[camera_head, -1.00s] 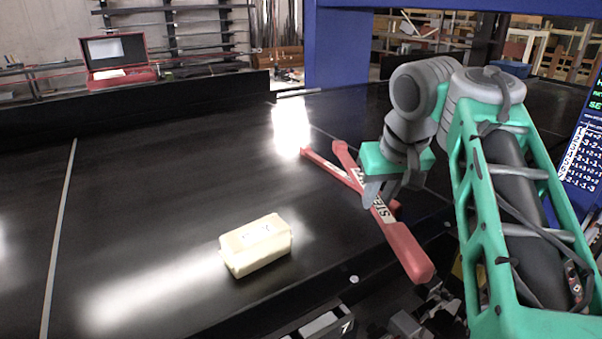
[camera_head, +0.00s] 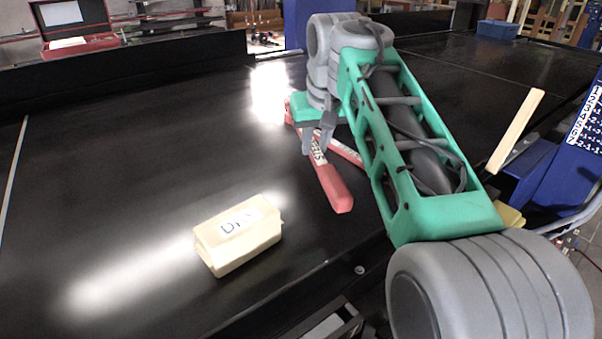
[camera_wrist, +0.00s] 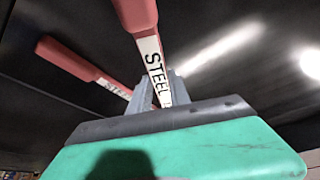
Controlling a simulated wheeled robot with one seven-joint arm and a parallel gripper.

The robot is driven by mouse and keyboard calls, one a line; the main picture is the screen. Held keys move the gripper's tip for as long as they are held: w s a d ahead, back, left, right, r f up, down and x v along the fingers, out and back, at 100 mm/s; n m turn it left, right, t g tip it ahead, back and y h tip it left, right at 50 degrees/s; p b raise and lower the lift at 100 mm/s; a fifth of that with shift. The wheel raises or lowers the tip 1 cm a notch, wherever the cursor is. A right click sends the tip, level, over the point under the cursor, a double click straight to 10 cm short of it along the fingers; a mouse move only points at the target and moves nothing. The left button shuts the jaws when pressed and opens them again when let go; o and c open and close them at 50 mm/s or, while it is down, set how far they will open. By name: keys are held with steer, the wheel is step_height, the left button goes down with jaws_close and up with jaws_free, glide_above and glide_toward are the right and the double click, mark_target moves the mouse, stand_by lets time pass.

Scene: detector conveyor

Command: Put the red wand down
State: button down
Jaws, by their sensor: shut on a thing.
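A red wand (camera_head: 331,188) with a white STEEL label is held in my gripper (camera_head: 319,138). In the wrist view its red end (camera_wrist: 137,14) points away from my gripper, and the fingers (camera_wrist: 160,92) are shut on the labelled part. A second, similar red wand (camera_head: 346,153) lies on the black conveyor belt (camera_head: 130,160), partly hidden by my arm. It also shows at the left in the wrist view (camera_wrist: 68,58). The held wand is low over the belt; I cannot tell whether it touches.
A cream block (camera_head: 238,236) with a label sits on the belt, left of the held wand. A red open case (camera_head: 75,30) stands beyond the belt's far wall. A blue bin (camera_head: 497,29) is at the far right. The belt's left part is clear.

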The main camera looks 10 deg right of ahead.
mark_target(301, 175)
steer(key=w+f, duration=0.1)
steer(key=f, duration=0.1)
steer(key=w+a+f+p, duration=0.1)
steer(key=f, duration=0.1)
steer(key=w+a+f+p, duration=0.1)
steer(key=f, duration=0.1)
steer(key=shift+f, duration=0.85)
steer(key=c, duration=1.2)
jaws_free()
steer(key=shift+s+r, duration=0.15)
steer(key=shift+r, duration=0.4)
steer(key=b+v, duration=0.1)
steer(key=v, duration=1)
steer(key=shift+s, duration=0.15)
